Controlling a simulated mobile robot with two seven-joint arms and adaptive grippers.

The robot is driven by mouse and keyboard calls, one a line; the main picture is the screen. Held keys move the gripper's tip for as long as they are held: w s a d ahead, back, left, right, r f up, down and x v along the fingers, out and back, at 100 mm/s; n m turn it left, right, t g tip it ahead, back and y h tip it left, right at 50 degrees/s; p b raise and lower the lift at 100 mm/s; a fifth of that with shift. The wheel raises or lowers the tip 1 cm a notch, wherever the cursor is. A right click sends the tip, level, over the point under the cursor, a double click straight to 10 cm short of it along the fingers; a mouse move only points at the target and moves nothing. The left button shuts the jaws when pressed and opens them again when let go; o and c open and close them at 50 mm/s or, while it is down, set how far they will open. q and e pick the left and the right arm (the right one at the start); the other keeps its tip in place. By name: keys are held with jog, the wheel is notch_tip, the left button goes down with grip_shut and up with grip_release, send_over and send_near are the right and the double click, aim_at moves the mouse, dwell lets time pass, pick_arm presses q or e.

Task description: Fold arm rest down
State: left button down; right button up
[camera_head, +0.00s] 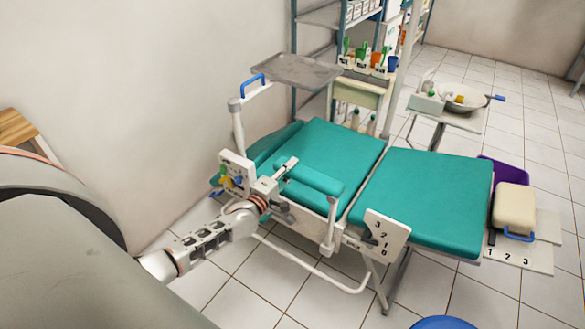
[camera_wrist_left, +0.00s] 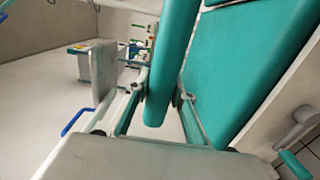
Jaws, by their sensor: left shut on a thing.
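The arm rest (camera_head: 318,181) is a long teal pad on the near side of the teal dental chair (camera_head: 335,150). It is held by a white post at its right end. My left gripper (camera_head: 280,184) is at the pad's left end, shut on the arm rest. In the left wrist view the arm rest (camera_wrist_left: 168,65) runs up the middle, beside the teal chair cushion (camera_wrist_left: 235,60). My right gripper is not in view.
A grey tray (camera_head: 292,71) stands above the chair's back. A white panel with colored parts (camera_head: 233,172) is close to my left wrist. A numbered white plate (camera_head: 385,235) is on the chair's near side. The tiled floor in front is mostly clear.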

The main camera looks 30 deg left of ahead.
pick_arm(q)
jog(key=shift+f, duration=0.25)
jog(key=shift+d, duration=0.1)
jog(key=c, duration=1.7)
grip_release()
jog(key=s, duration=1.2)
jog(key=shift+a, duration=0.25)
